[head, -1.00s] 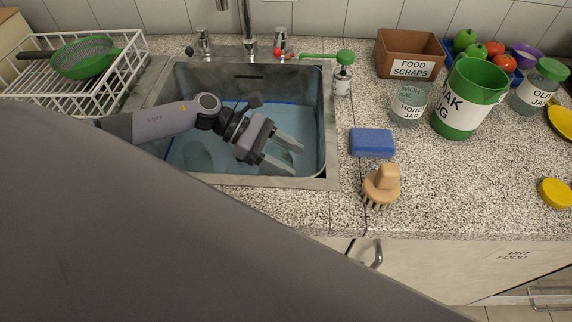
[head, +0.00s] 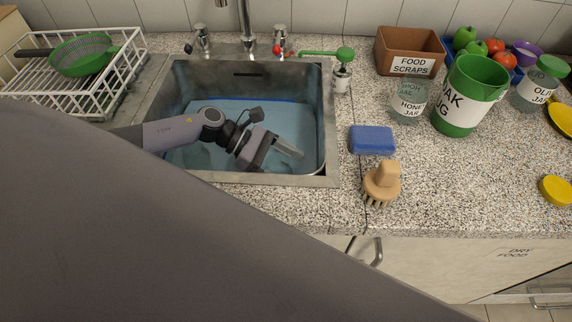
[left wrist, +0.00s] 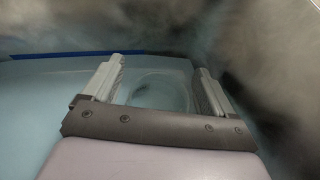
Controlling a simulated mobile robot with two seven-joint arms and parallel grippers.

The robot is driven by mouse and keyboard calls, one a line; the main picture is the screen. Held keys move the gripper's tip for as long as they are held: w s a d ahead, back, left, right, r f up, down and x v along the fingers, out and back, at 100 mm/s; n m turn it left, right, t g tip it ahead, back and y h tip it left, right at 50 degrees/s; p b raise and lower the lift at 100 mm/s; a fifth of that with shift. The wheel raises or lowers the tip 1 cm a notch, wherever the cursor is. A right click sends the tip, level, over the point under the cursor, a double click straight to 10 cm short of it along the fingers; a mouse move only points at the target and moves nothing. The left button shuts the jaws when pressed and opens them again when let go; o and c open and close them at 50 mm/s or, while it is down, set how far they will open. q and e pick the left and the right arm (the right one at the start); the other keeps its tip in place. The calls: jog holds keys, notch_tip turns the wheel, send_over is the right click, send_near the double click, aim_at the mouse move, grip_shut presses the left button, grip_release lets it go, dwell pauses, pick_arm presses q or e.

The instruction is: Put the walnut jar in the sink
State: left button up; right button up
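My left gripper (head: 284,155) is down inside the sink (head: 330,130), low over the water at its right part. In the left wrist view its two fingers (left wrist: 160,68) stand wide apart. Between and beyond them is a faint, round, clear shape (left wrist: 158,90) under or at the water. It may be a glass jar or part of the sink floor; I cannot tell. A dim shape (head: 198,155) also shows in the water behind my left arm. No label reading walnut is legible in any view. My right gripper is not in view.
On the counter right of the sink are a blue sponge (head: 372,140), brush (head: 382,183), honey jar (head: 408,104), green-white jug (head: 463,100), olive jar (head: 538,88) and food scraps box (head: 410,50). A dish rack (head: 120,70) stands left; taps (head: 245,40) rise behind.

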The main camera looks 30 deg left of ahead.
pick_arm(q)
jog(key=shift+r, duration=0.2)
jog(key=shift+a, duration=0.3)
jog(key=b+v, duration=0.2)
jog(key=v, duration=0.9)
jog(key=shift+r+b, duration=0.15)
jog(key=shift+b, duration=0.2)
jog(key=shift+a, duration=0.15)
